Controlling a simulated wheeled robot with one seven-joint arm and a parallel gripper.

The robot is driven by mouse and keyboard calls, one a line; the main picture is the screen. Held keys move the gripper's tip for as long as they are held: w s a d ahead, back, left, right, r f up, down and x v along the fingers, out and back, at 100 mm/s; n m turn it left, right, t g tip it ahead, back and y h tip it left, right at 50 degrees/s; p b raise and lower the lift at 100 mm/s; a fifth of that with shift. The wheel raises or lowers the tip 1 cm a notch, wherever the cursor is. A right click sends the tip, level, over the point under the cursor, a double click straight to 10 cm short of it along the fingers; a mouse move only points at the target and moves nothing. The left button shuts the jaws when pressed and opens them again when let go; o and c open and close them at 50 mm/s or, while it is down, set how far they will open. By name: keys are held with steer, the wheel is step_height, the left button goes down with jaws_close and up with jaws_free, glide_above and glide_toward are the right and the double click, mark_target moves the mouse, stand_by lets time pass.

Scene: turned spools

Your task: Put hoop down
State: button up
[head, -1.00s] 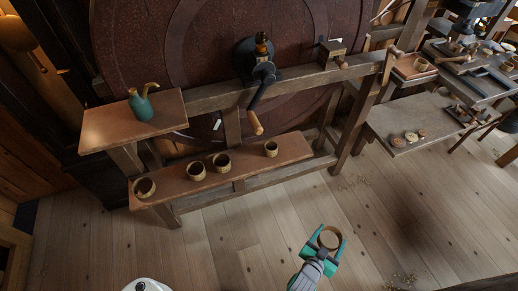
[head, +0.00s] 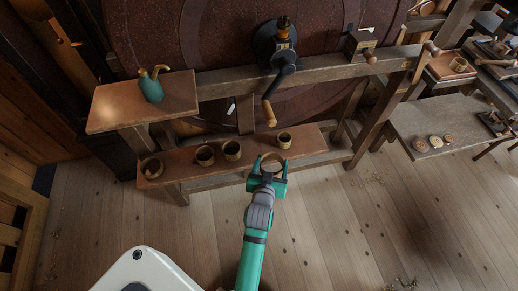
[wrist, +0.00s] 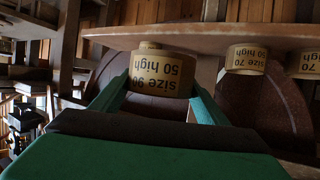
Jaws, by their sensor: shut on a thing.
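My gripper (head: 268,171) is shut on a tan hoop (head: 271,160), whose ring shows between the two green fingers. The low wooden shelf (head: 309,135) bears several similar hoops: one at the far left (head: 152,167), two near the middle (head: 205,154) (head: 232,150) and one at right (head: 284,139).
A higher shelf (head: 115,112) with a green oil can (head: 152,90) stands at left. A crank handle (head: 270,112) hangs above the low shelf. A side bench (head: 455,130) with small discs is at right. The floor in front is clear.

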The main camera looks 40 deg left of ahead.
steer(key=s+a+r+n+g+y, duration=0.1)
steer(key=s+a+r+n+y, duration=0.1)
steer(key=s+a+r, duration=0.6)
steer(key=w+a+f, duration=0.1)
steer(key=w+f, duration=0.2)
steer(key=w, duration=0.2)
steer(key=w+a+f, duration=0.1)
steer(key=w+f, duration=0.2)
steer(key=w, duration=0.2)
steer(key=w+a+f, duration=0.1)
steer(key=w+f, duration=0.2)
steer(key=w, duration=0.1)
steer(key=shift+w+a+f, duration=0.25)
steer(key=shift+w, duration=0.15)
steer(key=shift+w+a+f, duration=0.2)
steer(key=shift+w+f, duration=0.15)
steer(key=shift+f, duration=1.7)
steer(key=shift+d+f, duration=0.1)
steer(key=shift+f, duration=0.05)
steer(key=o, duration=0.7)
steer(key=shift+o, duration=0.2)
steer(key=shift+w, duration=0.1)
